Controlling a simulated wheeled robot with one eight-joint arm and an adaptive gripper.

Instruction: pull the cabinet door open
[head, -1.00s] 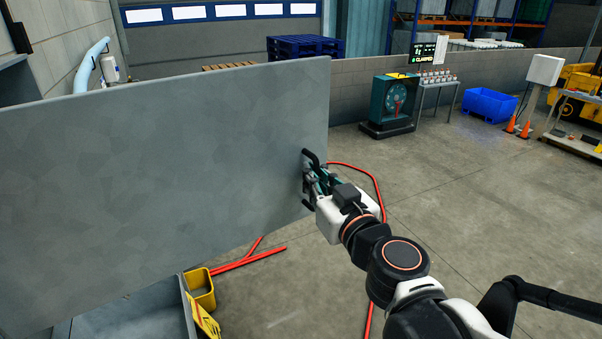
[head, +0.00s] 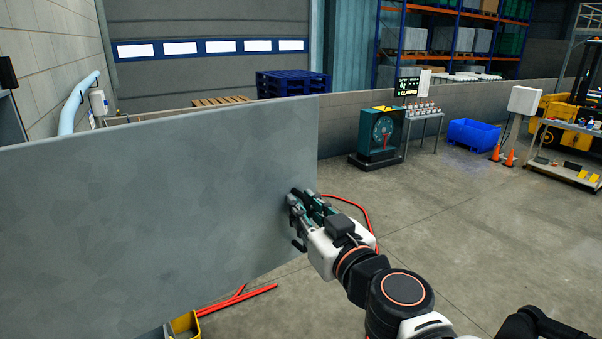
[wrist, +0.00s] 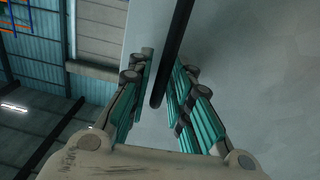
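The cabinet door (head: 150,205) is a large flat grey panel that fills the left and middle of the head view. A dark bar handle (head: 299,245) is on its face near the right edge, partly hidden by my gripper (head: 306,204). In the wrist view my gripper (wrist: 168,75) has its teal-padded fingers spread, with the dark handle bar (wrist: 178,40) running between them. The fingers look apart from the bar, though contact is hard to judge. The cabinet body is hidden behind the door, so I cannot tell the door's angle.
Red pipes or bars (head: 237,300) and a yellow bin (head: 185,325) are on the floor below the door. A green machine (head: 378,137), a blue bin (head: 473,136) and orange cones (head: 510,157) stand farther back. The concrete floor on the right (head: 470,220) is mostly clear.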

